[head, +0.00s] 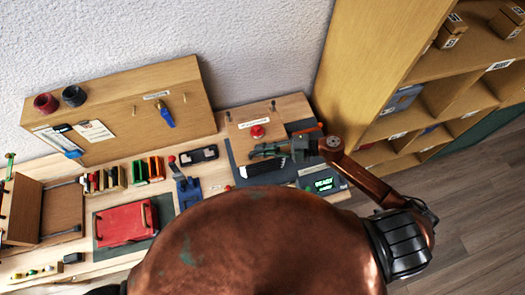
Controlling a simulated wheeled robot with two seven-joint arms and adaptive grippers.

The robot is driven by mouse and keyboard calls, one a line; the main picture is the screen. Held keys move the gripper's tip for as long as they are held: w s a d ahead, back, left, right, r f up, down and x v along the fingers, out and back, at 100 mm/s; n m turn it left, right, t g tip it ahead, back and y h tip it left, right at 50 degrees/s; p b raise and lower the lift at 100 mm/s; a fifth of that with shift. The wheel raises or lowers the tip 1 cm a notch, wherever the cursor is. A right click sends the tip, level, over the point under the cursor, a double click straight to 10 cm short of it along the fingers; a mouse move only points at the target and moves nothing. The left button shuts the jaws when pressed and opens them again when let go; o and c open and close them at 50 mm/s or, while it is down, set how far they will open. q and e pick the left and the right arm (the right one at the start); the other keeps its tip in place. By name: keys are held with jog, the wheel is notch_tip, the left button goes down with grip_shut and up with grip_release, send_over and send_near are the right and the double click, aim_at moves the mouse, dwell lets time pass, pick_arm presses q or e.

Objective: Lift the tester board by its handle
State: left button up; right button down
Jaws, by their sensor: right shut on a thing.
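My right gripper (272,150) reaches in from the right over the dark mat and is shut, its fingers pointing left. Just below its fingers is a dark piece with a white toothed edge (264,169), which looks like the tester board. The fingers hide the handle, so the exact grip is unclear. I cannot tell whether the board is clear of the mat. My left gripper is not in view.
A device with a green lit display (321,184) stands right of the board. A wooden panel with a red knob (257,131) stands behind. A red board (125,224) and a blue fixture (188,192) lie left. Shelves (430,90) stand at right.

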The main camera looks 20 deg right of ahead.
jog(key=shift+r, duration=0.45)
jog(key=shift+f, duration=0.1)
jog(key=c, duration=2)
grip_release()
jog(key=v, duration=1.2)
